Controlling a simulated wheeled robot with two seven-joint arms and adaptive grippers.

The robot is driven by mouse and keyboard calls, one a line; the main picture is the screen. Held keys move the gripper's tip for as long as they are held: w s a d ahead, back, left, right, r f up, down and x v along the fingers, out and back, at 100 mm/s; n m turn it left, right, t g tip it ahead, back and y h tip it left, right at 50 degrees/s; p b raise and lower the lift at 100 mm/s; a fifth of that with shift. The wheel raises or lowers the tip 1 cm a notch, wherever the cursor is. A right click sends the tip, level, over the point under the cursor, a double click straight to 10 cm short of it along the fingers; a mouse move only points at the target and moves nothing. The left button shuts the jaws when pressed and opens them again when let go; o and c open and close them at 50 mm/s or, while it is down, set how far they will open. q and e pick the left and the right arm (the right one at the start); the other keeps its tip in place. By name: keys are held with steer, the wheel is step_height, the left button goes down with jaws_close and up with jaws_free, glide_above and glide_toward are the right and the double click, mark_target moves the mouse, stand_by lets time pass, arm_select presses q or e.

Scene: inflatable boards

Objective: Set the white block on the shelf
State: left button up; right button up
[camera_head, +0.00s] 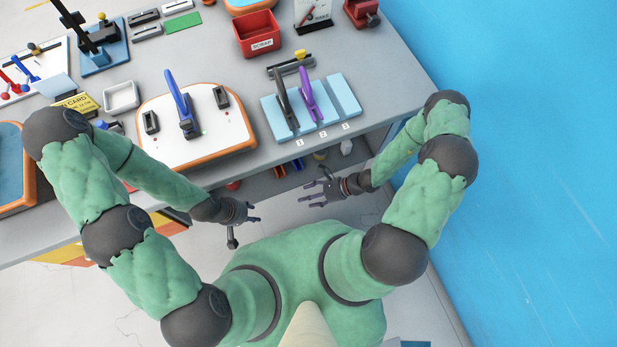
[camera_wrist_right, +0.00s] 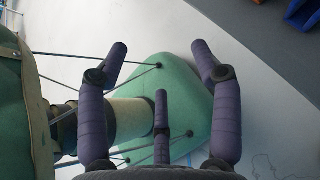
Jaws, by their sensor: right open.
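I cannot pick out a white block for certain in either view. A small white object (camera_head: 346,147) stands under the table's front edge on the lower shelf (camera_head: 262,184); its shape is too small to tell. My right gripper (camera_head: 316,192) is open and empty in front of the table's edge. In the right wrist view its purple fingers (camera_wrist_right: 160,75) are spread with nothing between them. My left gripper (camera_head: 254,212) is also in front of the table, lower than the top, with its fingers apart and nothing seen in them.
The grey table (camera_head: 225,55) holds a white and orange board (camera_head: 180,153) with a blue clamp, light blue panels (camera_head: 344,95) with dark and purple clamps, a red scrap bin (camera_head: 258,35), a white tray (camera_head: 121,97) and a yellow card (camera_head: 78,103). A blue wall (camera_head: 530,150) bounds the right.

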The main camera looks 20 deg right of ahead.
steer(key=s+r+n+g+h, duration=0.3)
steer(key=s+n+g+h, duration=0.3)
steer(key=n, duration=0.6)
steer(key=w+a+r+n+t+h, duration=0.1)
steer(key=w+r+n+t, duration=0.2)
steer(key=r+n, duration=0.2)
steer(key=shift+w+a+r+n+t, duration=0.2)
steer(key=shift+w+a+n+t, duration=0.15)
steer(key=shift+n, duration=0.85)
